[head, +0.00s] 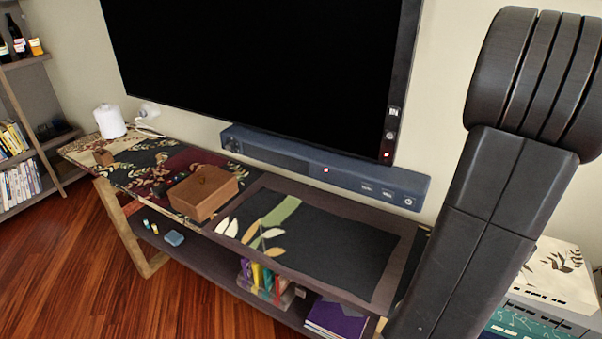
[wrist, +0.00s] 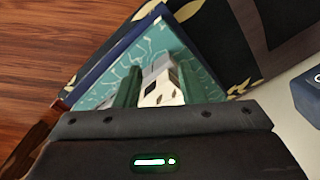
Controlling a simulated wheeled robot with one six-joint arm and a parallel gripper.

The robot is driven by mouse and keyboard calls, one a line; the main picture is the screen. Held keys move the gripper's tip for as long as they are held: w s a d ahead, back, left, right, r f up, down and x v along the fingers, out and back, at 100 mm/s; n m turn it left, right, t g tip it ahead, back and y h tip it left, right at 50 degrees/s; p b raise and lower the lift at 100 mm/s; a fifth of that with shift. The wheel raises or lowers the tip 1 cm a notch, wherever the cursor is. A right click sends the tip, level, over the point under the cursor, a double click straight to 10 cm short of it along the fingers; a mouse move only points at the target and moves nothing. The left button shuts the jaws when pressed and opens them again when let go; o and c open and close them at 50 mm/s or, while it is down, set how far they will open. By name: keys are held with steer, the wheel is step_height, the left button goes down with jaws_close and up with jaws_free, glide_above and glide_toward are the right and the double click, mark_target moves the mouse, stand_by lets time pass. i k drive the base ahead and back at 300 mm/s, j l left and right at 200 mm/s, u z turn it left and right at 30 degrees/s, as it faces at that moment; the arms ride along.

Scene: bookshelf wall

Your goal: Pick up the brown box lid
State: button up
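The brown wooden box (head: 199,201) stands on the left part of the low TV bench, on a patterned cloth. Its brown lid (head: 205,182) is on top, with a small dark knob. In the head view my arm is at the far right, well away from the box, and my gripper is out of sight there. In the wrist view my gripper (wrist: 160,88) shows two green fingers spread apart. A pale grey and white item shows between them; I cannot tell what it is. The box and lid are not seen in the wrist view.
A soundbar (head: 322,171) and a large TV (head: 262,70) stand behind the box. A white rounded object (head: 110,121) is at the bench's left end. Books (head: 338,319) are on the shelf below. A teal patterned item (wrist: 100,92) lies beneath my gripper.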

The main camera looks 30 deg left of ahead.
mark_target(194, 189)
steer(key=j+u, duration=0.35)
steer(key=j, duration=0.7)
steer(key=j+u, duration=0.4)
steer(key=j, duration=0.7)
steer(key=i+j+u, duration=0.2)
steer(key=i+j, duration=0.15)
steer(key=i, duration=0.15)
steer(key=i+j+u, duration=0.15)
steer(key=i+j, duration=0.15)
steer(key=i, duration=0.2)
